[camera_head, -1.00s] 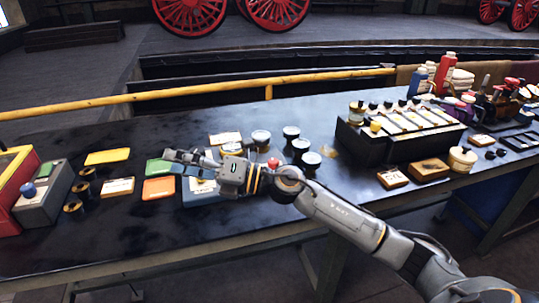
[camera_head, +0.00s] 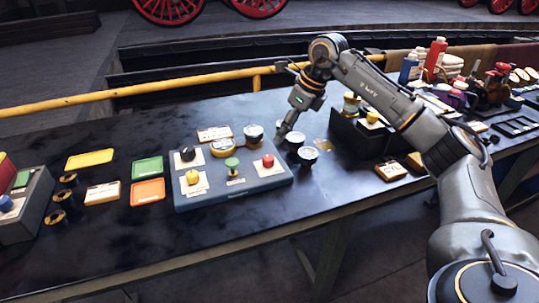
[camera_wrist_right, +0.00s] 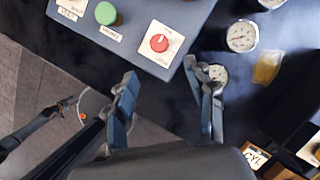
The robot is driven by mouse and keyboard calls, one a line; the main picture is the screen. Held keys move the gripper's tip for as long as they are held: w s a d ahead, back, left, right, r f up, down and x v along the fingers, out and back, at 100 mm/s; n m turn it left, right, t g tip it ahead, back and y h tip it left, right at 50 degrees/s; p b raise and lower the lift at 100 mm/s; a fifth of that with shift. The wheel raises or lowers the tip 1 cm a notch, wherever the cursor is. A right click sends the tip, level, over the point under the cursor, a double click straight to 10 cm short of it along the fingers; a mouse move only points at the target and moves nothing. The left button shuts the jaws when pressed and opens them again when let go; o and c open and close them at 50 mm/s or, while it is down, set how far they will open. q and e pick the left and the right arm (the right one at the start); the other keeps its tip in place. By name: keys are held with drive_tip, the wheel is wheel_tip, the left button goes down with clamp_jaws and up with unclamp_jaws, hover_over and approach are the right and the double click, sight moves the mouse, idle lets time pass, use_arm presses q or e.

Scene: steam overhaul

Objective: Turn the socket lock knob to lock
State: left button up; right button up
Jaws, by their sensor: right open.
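A blue-grey panel (camera_head: 215,198) lies on the bench with a black knob (camera_head: 188,154), a yellow knob (camera_head: 192,177), a green knob (camera_head: 232,163) and a red knob (camera_head: 267,160). I cannot read which is the socket lock knob. My right gripper (camera_head: 284,131) is open and empty, pointing down beyond the panel's right end. In the right wrist view the open fingers (camera_wrist_right: 160,72) are apart from the red knob (camera_wrist_right: 159,43), which lies ahead between them. The green knob (camera_wrist_right: 106,13) is farther left there. My left gripper is not seen.
Round gauges (camera_head: 307,154) stand close to the right of the panel. A dark rack (camera_head: 365,135) stands farther right. Orange (camera_head: 147,192) and green (camera_head: 147,168) trays and a grey box with a blue knob (camera_head: 8,203) are to the left. The bench front is clear.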

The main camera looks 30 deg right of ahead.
sight(269, 158)
drive_tip(key=p+x, duration=0.1)
drive_tip(key=x, duration=1)
drive_tip(key=shift+w+a+f, duration=0.1)
drive_tip(key=shift+a+f, duration=0.1)
drive_tip(key=shift+f, duration=0.05)
drive_tip(key=shift+c, duration=0.4)
clamp_jaws()
